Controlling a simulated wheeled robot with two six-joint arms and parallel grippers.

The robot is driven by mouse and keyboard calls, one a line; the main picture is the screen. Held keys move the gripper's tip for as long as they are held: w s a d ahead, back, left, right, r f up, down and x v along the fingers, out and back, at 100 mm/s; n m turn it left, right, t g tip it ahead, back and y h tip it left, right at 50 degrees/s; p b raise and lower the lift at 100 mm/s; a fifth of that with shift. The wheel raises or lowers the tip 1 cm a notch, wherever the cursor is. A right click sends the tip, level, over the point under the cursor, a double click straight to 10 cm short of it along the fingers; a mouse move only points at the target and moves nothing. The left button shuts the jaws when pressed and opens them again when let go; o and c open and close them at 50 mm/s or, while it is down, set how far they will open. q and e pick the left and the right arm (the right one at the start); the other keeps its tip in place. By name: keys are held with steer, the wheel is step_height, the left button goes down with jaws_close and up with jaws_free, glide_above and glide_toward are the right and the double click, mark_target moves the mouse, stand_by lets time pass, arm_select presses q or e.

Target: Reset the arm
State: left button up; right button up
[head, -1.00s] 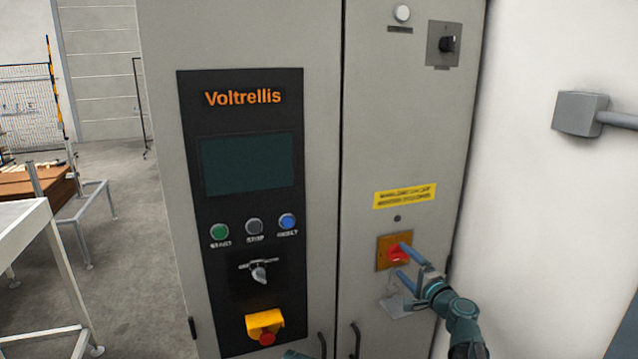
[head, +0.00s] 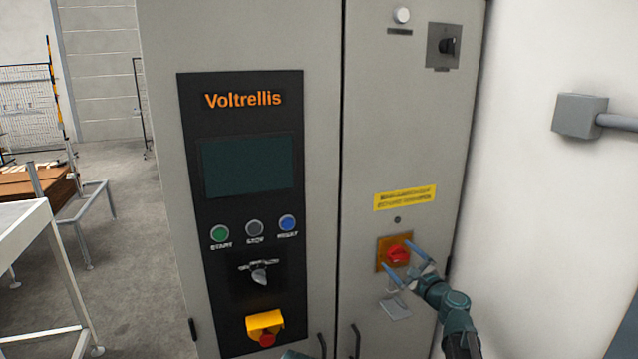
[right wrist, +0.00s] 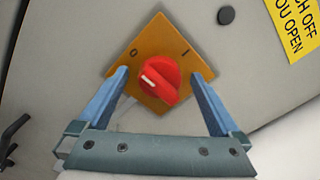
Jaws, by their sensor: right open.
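My right gripper (head: 401,257) is open in front of the right cabinet door, by the red rotary switch (head: 398,253) on its orange-yellow plate. In the right wrist view its two blue fingers (right wrist: 161,75) stand apart on either side of the red knob (right wrist: 153,79), with a visible gap to each. The knob's white mark points to the left, toward the side marked 0. A bit of my left arm shows at the bottom edge of the head view; the left gripper is not seen.
The grey cabinet has a black Voltrellis panel (head: 215,180) with a dark screen (head: 247,166), green, grey and blue buttons, and an emergency stop (head: 266,338). A grey tag (head: 394,305) hangs below the switch. Door handles (head: 355,341) stick out low. A white wall is at right.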

steer(key=m, duration=0.5)
steer(key=shift+d+m, duration=0.15)
steer(key=shift+m, duration=0.15)
